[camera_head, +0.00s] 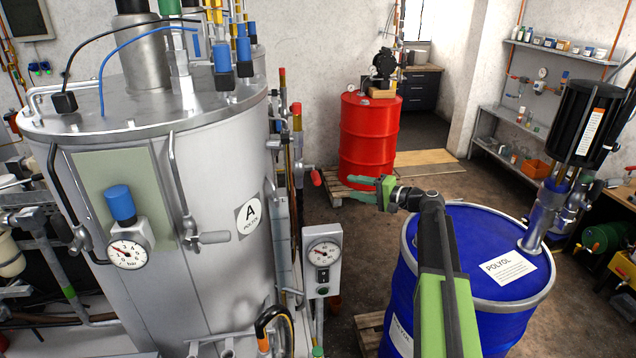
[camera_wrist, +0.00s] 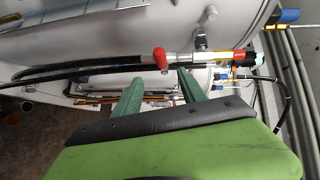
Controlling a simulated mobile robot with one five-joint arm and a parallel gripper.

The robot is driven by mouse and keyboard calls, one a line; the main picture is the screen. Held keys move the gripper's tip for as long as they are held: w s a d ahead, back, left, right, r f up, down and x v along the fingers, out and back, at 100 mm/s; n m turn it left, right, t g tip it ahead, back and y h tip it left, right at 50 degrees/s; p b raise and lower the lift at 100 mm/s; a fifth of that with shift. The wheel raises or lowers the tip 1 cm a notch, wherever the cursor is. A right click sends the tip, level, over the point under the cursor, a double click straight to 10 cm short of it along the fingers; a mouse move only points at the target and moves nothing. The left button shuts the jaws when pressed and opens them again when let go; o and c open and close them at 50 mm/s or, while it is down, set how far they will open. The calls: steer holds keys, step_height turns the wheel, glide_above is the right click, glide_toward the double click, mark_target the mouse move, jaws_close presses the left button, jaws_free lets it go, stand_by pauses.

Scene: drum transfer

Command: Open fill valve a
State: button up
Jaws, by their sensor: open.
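A small valve with a red handle (camera_head: 316,177) sticks out from the pipes at the right side of the steel tank marked A (camera_head: 210,260). I take it as fill valve a, but no label on it can be read. My gripper (camera_head: 340,189) is just right of the red handle, its green fingers pointing left at it. In the wrist view a red handle (camera_wrist: 160,58) on a dark hose line lies just beyond and between the fingertips of my gripper (camera_wrist: 160,76). The fingers are apart and empty, with a visible gap before the handle.
A gauge box (camera_head: 322,262) stands below the handle, beside the tank. A blue POLYOL drum (camera_head: 470,325) is under my arm at right. A red drum (camera_head: 369,140) stands on a pallet behind. Bare floor lies between the drums.

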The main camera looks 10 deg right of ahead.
mark_target(315, 178)
steer(key=b+x, duration=0.2)
steer(key=x, duration=1.4)
steer(key=shift+w+a, duration=0.1)
steer(key=shift+w, duration=0.25)
steer(key=shift+c, duration=0.2)
jaws_close()
stand_by(0.4)
